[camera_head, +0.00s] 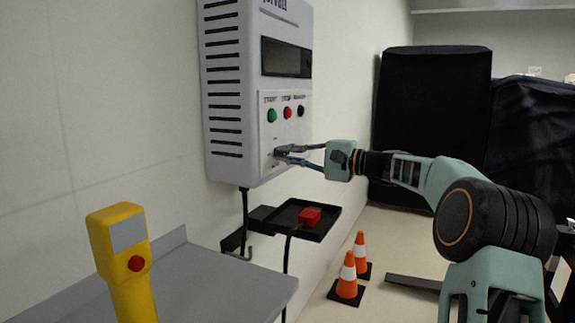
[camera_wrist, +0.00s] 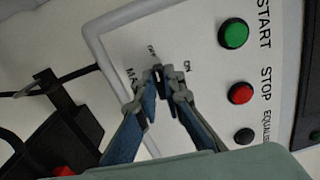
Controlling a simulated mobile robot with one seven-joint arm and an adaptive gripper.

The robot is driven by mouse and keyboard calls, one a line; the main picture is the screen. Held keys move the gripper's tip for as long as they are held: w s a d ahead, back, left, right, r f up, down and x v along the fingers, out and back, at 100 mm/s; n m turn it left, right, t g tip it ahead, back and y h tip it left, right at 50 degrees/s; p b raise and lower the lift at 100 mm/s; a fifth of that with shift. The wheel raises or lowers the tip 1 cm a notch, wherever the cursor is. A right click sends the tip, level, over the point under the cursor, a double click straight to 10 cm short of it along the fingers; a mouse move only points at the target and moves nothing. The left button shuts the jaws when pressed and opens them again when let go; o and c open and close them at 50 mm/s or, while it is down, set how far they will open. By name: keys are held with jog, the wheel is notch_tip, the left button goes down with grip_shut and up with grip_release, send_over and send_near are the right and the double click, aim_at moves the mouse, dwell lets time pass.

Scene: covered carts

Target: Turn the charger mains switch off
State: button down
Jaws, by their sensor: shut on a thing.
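The charger (camera_head: 228,95) is a white wall box with side vents, a dark display and green, red and black buttons. Its mains switch (camera_wrist: 158,72) is a small dark lever on the lower front panel, between the OFF and ON labels in the wrist view. My gripper (camera_head: 279,153) reaches the panel from the right, below the buttons. In the wrist view my gripper (camera_wrist: 160,78) has its fingertips closed around the lever. The fingertips hide part of the switch, so I cannot tell its exact position.
A black wall shelf (camera_head: 322,233) with a red connector (camera_head: 309,216) is below the charger. A yellow post (camera_head: 122,255) and grey table (camera_head: 215,290) stand in front. Orange cones (camera_head: 347,276) and a black covered cart (camera_head: 432,100) are at right.

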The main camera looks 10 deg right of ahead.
jog(key=shift+n+b, duration=0.4)
jog(key=shift+n, duration=0.2)
jog(key=c, duration=2)
grip_release()
jog(key=shift+c, duration=0.2)
jog(key=v, duration=1.2)
